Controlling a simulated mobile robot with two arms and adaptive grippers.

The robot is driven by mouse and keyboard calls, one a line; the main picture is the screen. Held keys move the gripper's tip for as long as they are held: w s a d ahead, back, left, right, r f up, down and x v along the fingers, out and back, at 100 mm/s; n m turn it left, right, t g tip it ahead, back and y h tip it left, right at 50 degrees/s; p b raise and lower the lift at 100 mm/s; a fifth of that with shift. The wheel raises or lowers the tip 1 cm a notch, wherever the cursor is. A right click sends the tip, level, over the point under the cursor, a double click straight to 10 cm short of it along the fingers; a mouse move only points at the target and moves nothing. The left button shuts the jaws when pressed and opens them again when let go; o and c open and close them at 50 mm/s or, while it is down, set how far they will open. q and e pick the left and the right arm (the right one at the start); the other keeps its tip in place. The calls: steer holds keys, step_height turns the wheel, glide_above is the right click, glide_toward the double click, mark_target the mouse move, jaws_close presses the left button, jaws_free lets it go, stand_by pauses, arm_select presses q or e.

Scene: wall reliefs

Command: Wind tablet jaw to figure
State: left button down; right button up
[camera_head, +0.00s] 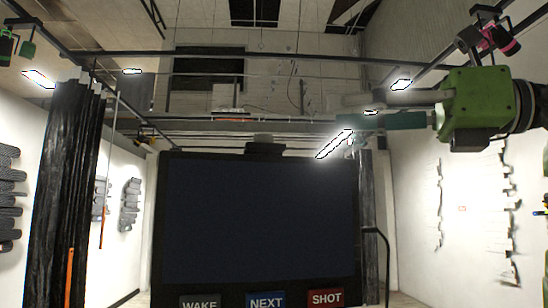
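A large dark screen (258,220), which looks like the tablet, stands upright in the middle. Its face is blank, and a small dark block (265,149) sits at its top edge; I cannot tell whether that is the jaw. Along its bottom are a grey WAKE button (200,303), a blue NEXT button (266,300) and a red SHOT button (326,298). My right gripper (375,112), with a green body, reaches in from the right, above the screen's upper right corner. Its fingers are hard to make out. I cannot identify the figure. My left gripper is out of view.
Dark reliefs (130,205) hang on the left wall beside a black curtain (66,190). Pale reliefs (510,205) are on the right wall. Overhead rails carry lamps, one pink (498,38). A dark rail (386,255) stands right of the screen.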

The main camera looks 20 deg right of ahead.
mark_target(271, 137)
steer(key=w+a, duration=0.3)
steer(key=w+a+h+p, duration=0.1)
steer(key=w+a, duration=0.2)
steer(key=w, duration=0.1)
steer(key=w+a+f+m+t+h+p, duration=0.1)
steer(key=w+a, duration=0.2)
steer(key=w, duration=0.1)
steer(key=shift+w+f, duration=0.1)
steer(key=shift+w, duration=0.1)
steer(key=shift+d, duration=0.1)
steer(key=shift+c, duration=0.3)
